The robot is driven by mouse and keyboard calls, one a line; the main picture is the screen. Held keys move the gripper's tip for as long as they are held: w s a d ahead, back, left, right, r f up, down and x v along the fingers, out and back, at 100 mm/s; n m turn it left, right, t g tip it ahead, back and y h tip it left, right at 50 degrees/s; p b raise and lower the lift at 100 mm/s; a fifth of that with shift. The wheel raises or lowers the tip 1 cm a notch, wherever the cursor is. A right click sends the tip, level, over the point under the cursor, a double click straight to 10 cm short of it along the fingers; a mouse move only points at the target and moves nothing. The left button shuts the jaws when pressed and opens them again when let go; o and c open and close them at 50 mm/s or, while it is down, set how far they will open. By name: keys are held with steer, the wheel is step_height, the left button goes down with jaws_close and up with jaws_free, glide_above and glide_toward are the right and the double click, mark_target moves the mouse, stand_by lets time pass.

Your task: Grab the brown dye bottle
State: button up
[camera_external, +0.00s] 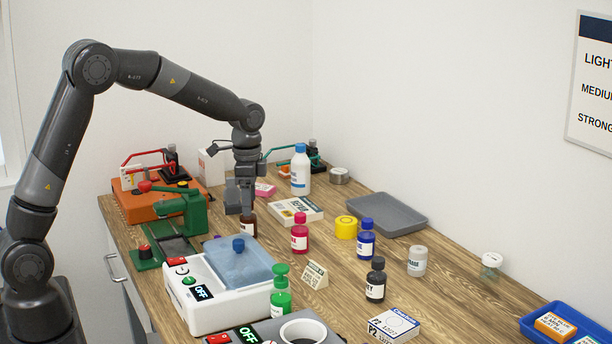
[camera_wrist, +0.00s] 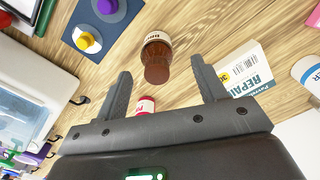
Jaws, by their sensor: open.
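The brown dye bottle (camera_external: 249,225) stands on the wooden bench, just below my gripper (camera_external: 246,208), which partly hides its upper part in the external view. In the wrist view the brown bottle (camera_wrist: 156,66) has a white label and shows between and just past the two fingertips. My gripper (camera_wrist: 160,66) is open, with one finger on each side of the bottle's line. I see no contact between fingers and bottle.
A magenta bottle (camera_external: 299,233) stands to the right. A white and yellow box (camera_external: 295,211) lies behind it, near my right finger in the wrist view (camera_wrist: 246,72). A white machine with a blue lid (camera_external: 238,262) is in front; a green press (camera_external: 182,212) is left.

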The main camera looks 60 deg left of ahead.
mark_target(249, 220)
steer(key=f, duration=0.4)
steer(key=shift+s+f, duration=0.1)
steer(key=shift+s, duration=0.15)
steer(key=shift+c, duration=0.4)
steer(key=c, duration=1.1)
